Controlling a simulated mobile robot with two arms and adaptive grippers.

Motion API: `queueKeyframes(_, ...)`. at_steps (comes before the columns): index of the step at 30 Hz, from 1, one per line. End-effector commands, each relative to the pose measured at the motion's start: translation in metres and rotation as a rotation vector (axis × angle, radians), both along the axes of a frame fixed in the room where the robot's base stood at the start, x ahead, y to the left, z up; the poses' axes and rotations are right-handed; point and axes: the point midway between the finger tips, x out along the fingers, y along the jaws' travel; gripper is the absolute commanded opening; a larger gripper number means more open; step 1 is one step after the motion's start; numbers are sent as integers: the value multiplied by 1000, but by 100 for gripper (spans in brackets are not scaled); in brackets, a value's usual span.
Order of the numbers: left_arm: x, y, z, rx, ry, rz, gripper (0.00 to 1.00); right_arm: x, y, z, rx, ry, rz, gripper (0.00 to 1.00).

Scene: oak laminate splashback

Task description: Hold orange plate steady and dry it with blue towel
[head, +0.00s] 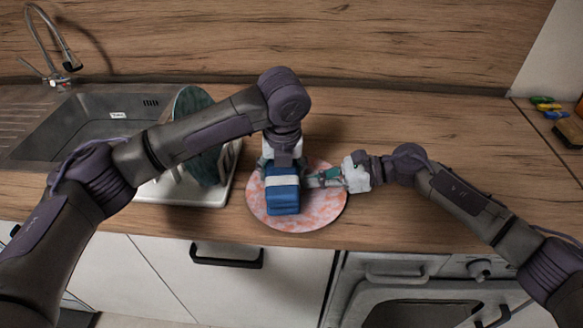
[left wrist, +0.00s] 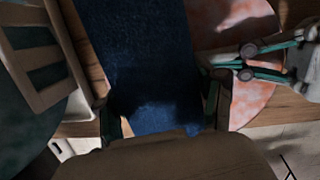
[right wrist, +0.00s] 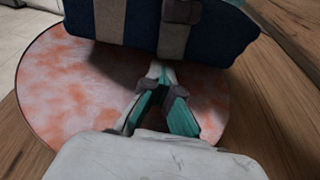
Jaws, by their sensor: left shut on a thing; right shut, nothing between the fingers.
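The orange plate (head: 322,209), mottled orange and white, lies flat on the wooden counter near its front edge. It also shows in the right wrist view (right wrist: 60,90). The folded blue towel (head: 283,197), with white bands, is over the plate's left half and hides part of it. My left gripper (head: 284,164) is shut on the towel from above; the towel fills the space between its fingers in the left wrist view (left wrist: 155,110). My right gripper (head: 312,180) is shut and empty, low over the plate's right side, its tips close to the towel. I cannot tell whether they touch the plate.
A white dish rack (head: 190,192) with a dark green plate (head: 190,105) stands left of the orange plate. A sink (head: 100,115) with a tap (head: 55,45) is at the far left. Sponges (head: 548,105) lie at the far right. The counter behind the plate is clear.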

Motion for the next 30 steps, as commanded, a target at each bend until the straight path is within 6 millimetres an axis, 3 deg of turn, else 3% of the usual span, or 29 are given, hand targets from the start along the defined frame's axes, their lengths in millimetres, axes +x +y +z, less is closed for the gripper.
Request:
queueKeyframes(13, 2, 0, 10, -5, -9, 1, 12, 1, -2, -1, -4, 0, -4, 0)
queueKeyframes(30, 4, -14, 66, -5, -10, 1, 12, 1, -2, -2, -5, 0, -5, 0)
